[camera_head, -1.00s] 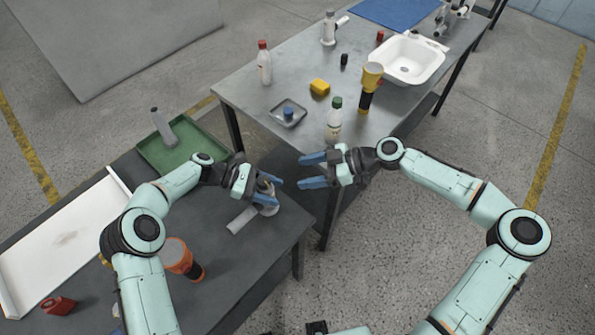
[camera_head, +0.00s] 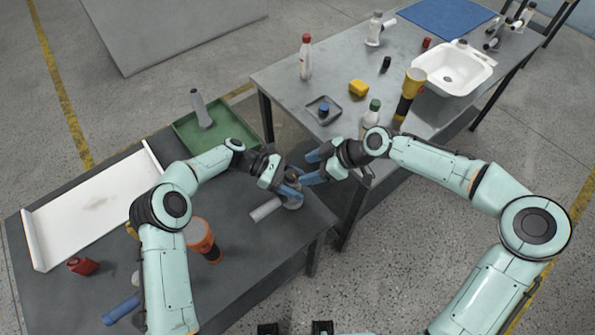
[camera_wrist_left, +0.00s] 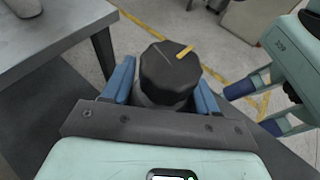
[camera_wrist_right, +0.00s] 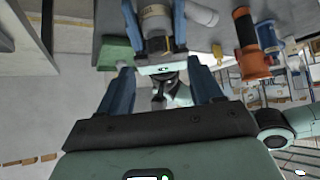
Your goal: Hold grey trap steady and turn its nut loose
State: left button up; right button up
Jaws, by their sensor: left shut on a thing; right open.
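The grey trap (camera_head: 292,203) stands on the near dark table close to its right corner, its light side pipe (camera_head: 265,210) pointing lower left. My left gripper (camera_head: 290,188) is shut around its body. In the left wrist view, the dark faceted nut (camera_wrist_left: 167,75) with a yellow stripe sits on top between the blue fingers. My right gripper (camera_head: 313,168) is open and empty, just up and right of the trap, fingers pointing left. In the right wrist view, the trap (camera_wrist_right: 155,22) and left gripper (camera_wrist_right: 160,68) show beyond the open right fingers (camera_wrist_right: 163,88).
A green tray (camera_head: 240,130) holding a grey bottle-shaped part (camera_head: 202,110), a white tray (camera_head: 60,235) and an orange-and-black object (camera_head: 203,240) are on the near table. The far table (camera_head: 285,85) carries a green-capped bottle (camera_head: 371,117), a yellow-and-black torch (camera_head: 409,95) and a sink (camera_head: 455,70).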

aim_at(294, 174)
jog(key=x, duration=0.5)
jog(key=shift+w+a+f, duration=0.1)
jog(key=shift+a+f, duration=0.05)
jog(key=shift+f, duration=0.05)
jog(key=c, duration=1.1)
